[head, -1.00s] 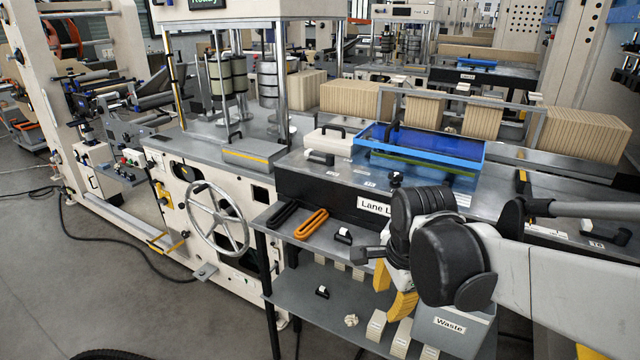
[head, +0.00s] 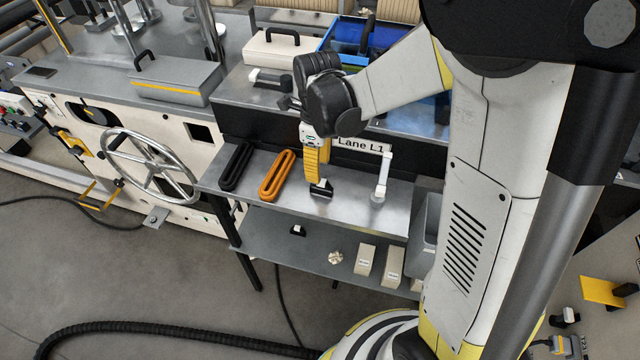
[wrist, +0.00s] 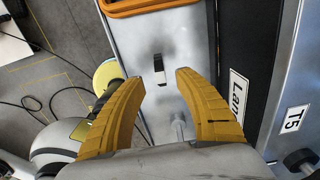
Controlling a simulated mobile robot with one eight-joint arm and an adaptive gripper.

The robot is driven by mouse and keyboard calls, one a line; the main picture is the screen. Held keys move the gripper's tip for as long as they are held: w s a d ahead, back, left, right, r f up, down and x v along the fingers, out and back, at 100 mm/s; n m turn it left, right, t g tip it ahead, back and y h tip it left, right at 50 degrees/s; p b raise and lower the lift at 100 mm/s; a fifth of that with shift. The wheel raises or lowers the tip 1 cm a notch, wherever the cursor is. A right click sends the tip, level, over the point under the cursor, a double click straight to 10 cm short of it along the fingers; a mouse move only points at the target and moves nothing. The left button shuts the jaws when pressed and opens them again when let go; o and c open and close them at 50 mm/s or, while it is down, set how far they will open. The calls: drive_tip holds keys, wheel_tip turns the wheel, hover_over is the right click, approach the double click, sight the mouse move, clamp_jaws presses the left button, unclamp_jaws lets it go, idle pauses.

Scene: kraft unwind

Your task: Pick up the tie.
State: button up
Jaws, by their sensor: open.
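A small black piece with a white part (head: 321,188) lies on the grey upper shelf (head: 345,207); it is probably the tie, though its shape is too small to be sure. It also shows in the wrist view (wrist: 158,66), on the metal surface beyond and between my fingertips. My gripper (head: 315,179) points down over it with yellow fingers spread. In the wrist view, my gripper (wrist: 159,79) is open and empty. The fingertips appear above the piece, apart from it; the exact height is hard to tell.
An orange loop (head: 278,176) and a black loop (head: 236,166) lie left of the piece. A white upright post (head: 384,174) stands close on the right. The black wall with the "Lane L1" label (head: 360,144) rises behind. A lower shelf (head: 270,247) holds small items.

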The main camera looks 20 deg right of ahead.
sight(322, 181)
drive_tip(key=f, duration=0.1)
drive_tip(key=f+b, duration=0.1)
drive_tip(key=f, duration=0.1)
drive_tip(key=f+b, duration=0.1)
drive_tip(key=f, duration=0.1)
drive_tip(key=shift+s+d+f, duration=0.25)
drive_tip(key=shift+s+d, duration=0.05)
drive_tip(key=shift+d, duration=0.05)
drive_tip(key=shift+r, duration=0.1)
drive_tip(key=c, duration=0.9)
